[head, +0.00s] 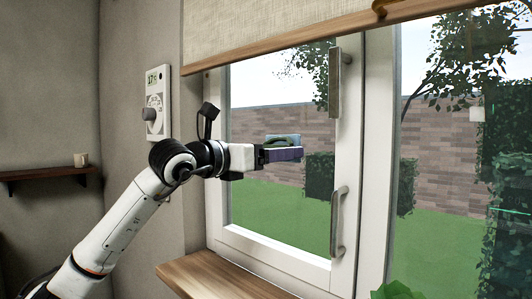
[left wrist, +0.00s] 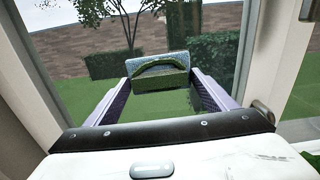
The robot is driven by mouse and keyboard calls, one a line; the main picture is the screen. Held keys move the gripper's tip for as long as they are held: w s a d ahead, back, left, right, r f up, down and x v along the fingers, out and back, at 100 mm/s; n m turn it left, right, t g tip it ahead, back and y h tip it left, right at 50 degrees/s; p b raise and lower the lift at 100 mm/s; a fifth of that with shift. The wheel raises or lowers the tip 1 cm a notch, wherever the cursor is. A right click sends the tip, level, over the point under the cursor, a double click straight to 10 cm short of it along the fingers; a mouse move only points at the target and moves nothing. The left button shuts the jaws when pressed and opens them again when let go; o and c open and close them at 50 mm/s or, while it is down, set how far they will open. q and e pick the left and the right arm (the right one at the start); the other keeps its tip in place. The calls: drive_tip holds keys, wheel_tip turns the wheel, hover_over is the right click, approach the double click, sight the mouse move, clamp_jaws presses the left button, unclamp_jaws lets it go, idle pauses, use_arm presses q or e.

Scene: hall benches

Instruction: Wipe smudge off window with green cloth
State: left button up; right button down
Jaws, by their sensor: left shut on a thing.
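My left gripper (head: 284,150) has purple fingers and is shut on a small folded green cloth (head: 283,140) with a blue-grey face. In the left wrist view the cloth (left wrist: 158,70) sits between the fingertips (left wrist: 160,84), with a darker green curved fold across it. The gripper is level in front of the left pane of the window (head: 265,195). I cannot tell whether the cloth touches the glass. I cannot make out a smudge on the pane; the cloth and gripper cover part of it. My right gripper is not in view.
The window's white frame carries two metal handles, an upper one (head: 340,82) and a lower one (head: 338,222). A wooden sill (head: 215,278) runs below, and a roller blind (head: 270,35) hangs above. A wall thermostat (head: 156,103) is to the left. Something bright green (head: 398,291) shows at the bottom edge.

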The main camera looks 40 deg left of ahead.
use_arm(q)
drive_tip(key=d, duration=0.5)
drive_tip(key=shift+s+d, duration=0.25)
drive_tip(key=shift+d, duration=0.15)
drive_tip(key=s+b, duration=0.3)
drive_tip(key=s, duration=0.3)
drive_tip(key=shift+a, duration=0.3)
drive_tip(key=shift+f, duration=0.1)
drive_tip(key=shift+b, duration=0.3)
